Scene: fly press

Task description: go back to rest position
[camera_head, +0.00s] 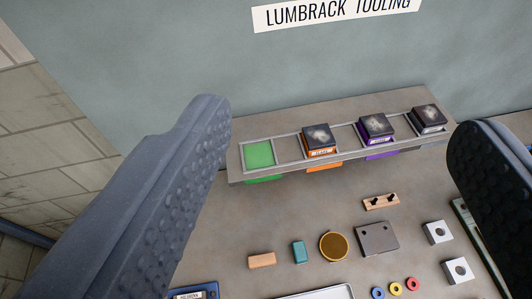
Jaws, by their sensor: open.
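My gripper (340,175) is open, with its two dark textured fingers wide apart at the left and right of the view. Nothing is between the fingertips; the bench and a rack lie beyond them. The rack (290,167) is a grey shelf with framed slots. Its leftmost slot is green (259,154) and holds no block. A dark-topped block with an orange front (319,139), one with a purple front (376,128) and another dark block (428,119) sit in other slots. The right finger hides part of the scene at the right.
On the bench are an orange-brown block (262,260), a teal block (299,251), a round brass piece (333,246), a grey plate (377,238), a wooden piece with dark pegs (381,202), two pale holed blocks (438,232) and coloured rings (395,288). A wall sign (335,13) hangs behind.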

